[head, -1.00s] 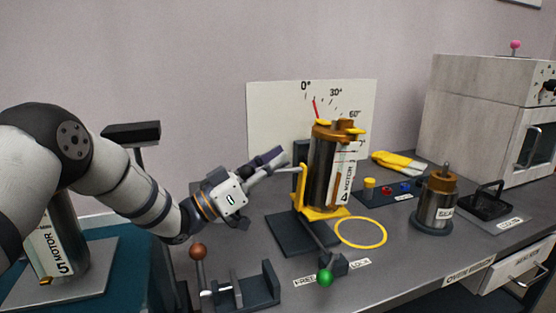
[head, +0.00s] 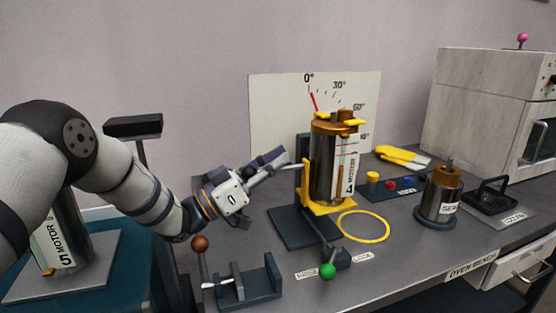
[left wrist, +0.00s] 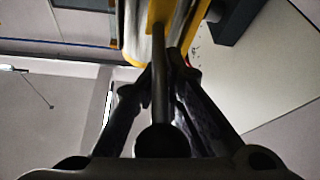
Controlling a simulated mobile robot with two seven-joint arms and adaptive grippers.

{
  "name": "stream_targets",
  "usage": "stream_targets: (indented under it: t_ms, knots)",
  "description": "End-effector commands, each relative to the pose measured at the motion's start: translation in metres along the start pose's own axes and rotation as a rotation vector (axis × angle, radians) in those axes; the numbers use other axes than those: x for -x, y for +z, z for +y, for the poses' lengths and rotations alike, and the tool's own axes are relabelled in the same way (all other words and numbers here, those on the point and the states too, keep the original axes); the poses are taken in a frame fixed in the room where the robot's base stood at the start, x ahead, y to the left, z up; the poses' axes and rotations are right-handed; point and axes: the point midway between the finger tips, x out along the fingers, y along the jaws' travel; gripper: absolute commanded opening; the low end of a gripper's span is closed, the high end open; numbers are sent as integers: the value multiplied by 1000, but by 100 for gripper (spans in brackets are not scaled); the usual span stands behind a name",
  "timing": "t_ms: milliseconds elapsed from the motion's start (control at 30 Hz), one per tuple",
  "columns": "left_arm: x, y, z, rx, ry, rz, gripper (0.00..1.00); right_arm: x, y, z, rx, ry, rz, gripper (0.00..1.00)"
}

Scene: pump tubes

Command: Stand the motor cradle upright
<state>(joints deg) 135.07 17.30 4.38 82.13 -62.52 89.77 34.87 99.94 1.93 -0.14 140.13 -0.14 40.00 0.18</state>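The motor cradle (head: 322,206) is a yellow frame on a dark base, holding a motor (head: 322,165) with copper ends. The motor looks about upright in front of a white angle board (head: 281,110). The board's red pointer (head: 313,101) is close to the 0° mark. A grey handle bar (head: 283,170) reaches out left from the cradle. My left gripper (head: 268,162) is at this bar. In the left wrist view the bar (left wrist: 159,85) runs between the fingers, which close in on it from both sides. My right gripper is not in view.
A green-knobbed lever (head: 327,270) stands in front of the cradle, beside a yellow ring (head: 364,227). A dark fixture (head: 262,280) and a brown-knobbed lever (head: 199,243) are at the front left. A second metal motor (head: 440,195) and the oven (head: 495,105) are right.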

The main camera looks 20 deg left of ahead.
Motion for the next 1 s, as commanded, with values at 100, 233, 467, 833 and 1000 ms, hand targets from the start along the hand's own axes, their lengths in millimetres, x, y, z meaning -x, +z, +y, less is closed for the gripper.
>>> stream_targets:
  t_ms: [100, 233, 467, 833, 1000]
  knots:
    - [2, 5, -1, 6, -4, -8, 30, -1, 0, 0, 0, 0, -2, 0]
    - [1, 3, -1, 2, -3, -4, 30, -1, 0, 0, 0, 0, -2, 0]
    - [-1, -1, 0, -1, -2, 1, 30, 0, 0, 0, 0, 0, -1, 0]
    - [-32, -73, 16, -3, -2, 1, 30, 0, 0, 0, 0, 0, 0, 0]
    - [-38, -88, 19, 0, -4, -2, 30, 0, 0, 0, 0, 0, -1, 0]
